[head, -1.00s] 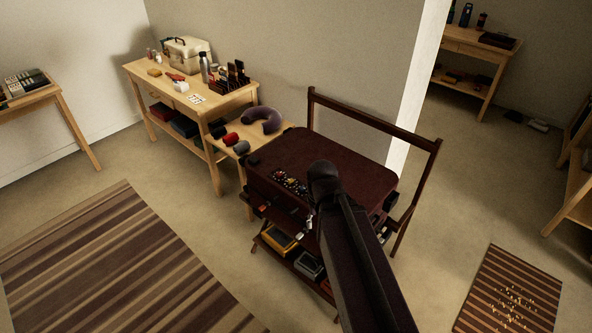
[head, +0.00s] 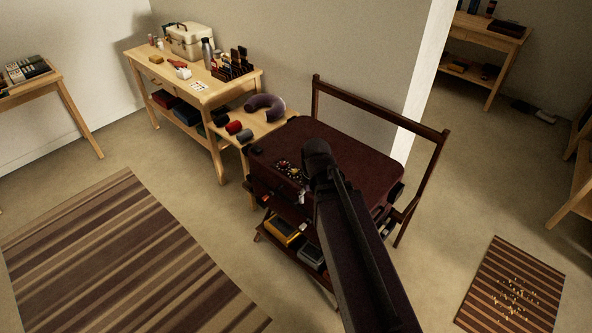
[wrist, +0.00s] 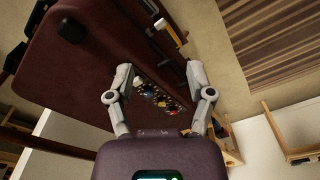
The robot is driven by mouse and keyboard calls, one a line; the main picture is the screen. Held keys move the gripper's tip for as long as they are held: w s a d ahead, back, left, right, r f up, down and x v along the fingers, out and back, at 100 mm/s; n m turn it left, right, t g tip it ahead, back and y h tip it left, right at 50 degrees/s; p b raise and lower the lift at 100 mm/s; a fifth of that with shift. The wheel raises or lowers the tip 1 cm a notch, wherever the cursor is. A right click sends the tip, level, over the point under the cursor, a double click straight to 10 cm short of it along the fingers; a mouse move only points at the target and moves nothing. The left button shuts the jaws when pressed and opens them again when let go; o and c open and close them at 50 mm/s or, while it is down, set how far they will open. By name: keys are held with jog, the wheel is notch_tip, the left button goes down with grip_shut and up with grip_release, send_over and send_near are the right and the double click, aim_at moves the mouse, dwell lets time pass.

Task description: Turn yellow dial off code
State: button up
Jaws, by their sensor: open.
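A dark red suitcase (head: 350,152) lies on a wooden rack. A cluster of small coloured dials (head: 286,168) sits on its near left part. In the wrist view the dial cluster (wrist: 158,97) shows between my gripper's fingers, with several coloured knobs, some of them yellowish. They are too small to tell which is the yellow dial or how it is turned. My gripper (wrist: 156,78) is open and empty, its two grey fingers spread to either side of the dials. In the head view my dark arm reaches over the suitcase and hides the gripper's fingers.
The rack's back rail (head: 380,103) rises behind the suitcase. A low wooden table with a purple neck pillow (head: 265,108) stands to its left. A workbench (head: 190,85) with a cream case stands behind. A striped rug (head: 110,255) lies on the open floor at left.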

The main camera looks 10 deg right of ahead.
aim_at(295, 171)
jog(key=w+n+t, duration=0.1)
jog(key=w+t, duration=0.2)
jog(key=w, duration=1.6)
jog(key=shift+w+d+r+t+y+b, duration=0.2)
jog(key=shift+d+r+t+y+b, duration=0.1)
jog(key=shift+d+t+b, duration=0.1)
jog(key=shift+f, duration=0.25)
jog(key=b+x, duration=1.2)
jog(key=x, duration=0.1)
jog(key=shift+f+b, duration=0.2)
jog(key=shift+b, duration=0.1)
jog(key=shift+c, duration=0.2)
grip_shut()
